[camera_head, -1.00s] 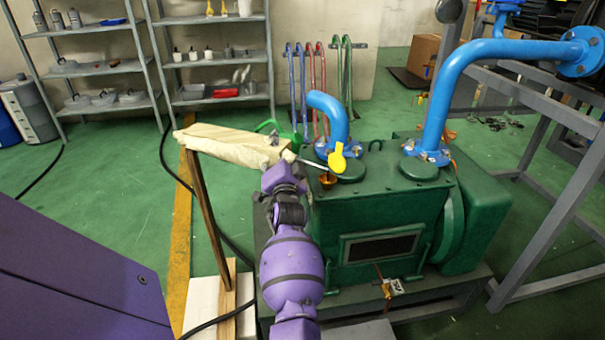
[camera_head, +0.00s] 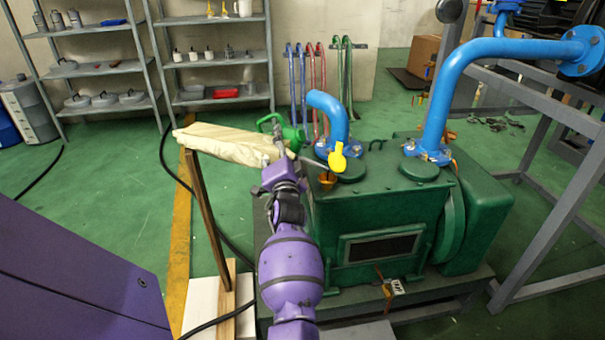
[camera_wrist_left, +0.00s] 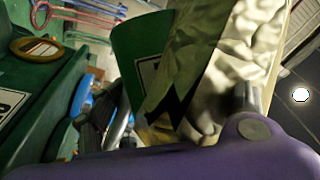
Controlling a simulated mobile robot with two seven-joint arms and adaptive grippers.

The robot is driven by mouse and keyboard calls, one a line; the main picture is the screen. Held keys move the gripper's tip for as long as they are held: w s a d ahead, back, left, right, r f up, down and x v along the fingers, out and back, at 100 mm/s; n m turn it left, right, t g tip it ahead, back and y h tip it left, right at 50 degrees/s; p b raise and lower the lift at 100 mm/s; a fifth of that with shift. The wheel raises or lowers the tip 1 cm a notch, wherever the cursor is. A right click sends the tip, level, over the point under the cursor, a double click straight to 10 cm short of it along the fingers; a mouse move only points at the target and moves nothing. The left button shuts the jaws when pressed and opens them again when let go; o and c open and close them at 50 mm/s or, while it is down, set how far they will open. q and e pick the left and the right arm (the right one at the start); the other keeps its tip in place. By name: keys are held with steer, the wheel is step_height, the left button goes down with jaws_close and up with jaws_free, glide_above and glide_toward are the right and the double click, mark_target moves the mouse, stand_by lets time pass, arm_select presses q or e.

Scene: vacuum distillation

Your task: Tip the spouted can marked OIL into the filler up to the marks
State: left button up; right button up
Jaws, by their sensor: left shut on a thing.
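The green spouted can (camera_head: 292,134) is up at the left of the green pump (camera_head: 385,215), partly behind the cream cloth and my wrist. Its thin grey spout reaches right toward the orange-brown filler (camera_head: 327,179) on the pump top; I cannot tell whether the tip is inside it or if oil flows. My left gripper (camera_head: 285,160) is shut on the can. The left wrist view shows the can's green side (camera_wrist_left: 135,42) with a partly hidden white label, and a brass-coloured ring (camera_wrist_left: 36,48) apart from it. No level marks can be read. My right gripper is out of view.
A cream cloth-covered board (camera_head: 225,142) on a wooden post (camera_head: 207,215) stands close left of the can. A yellow tag-like piece (camera_head: 337,158) stands beside the filler. Blue pipes (camera_head: 440,90) rise from the pump. A grey frame (camera_head: 555,210) stands right.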

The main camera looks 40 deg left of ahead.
arm_select(q)
steer(key=shift+r, duration=0.25)
stand_by(0.3)
steer(key=shift+w+d+r+m+t+b, duration=0.1)
steer(key=shift+d+r+m+t+b, duration=0.25)
steer(key=shift+r+m, duration=0.25)
steer(key=shift+a+f, duration=0.1)
stand_by(2.7)
step_height(320, 180, down, 10)
steer(key=n+g+h+p, duration=0.2)
steer(key=n+g, duration=0.1)
steer(key=n, duration=0.4)
steer(key=shift+s+a+r+n, duration=0.2)
steer(key=shift+a+n, duration=0.1)
steer(key=shift+a, duration=0.1)
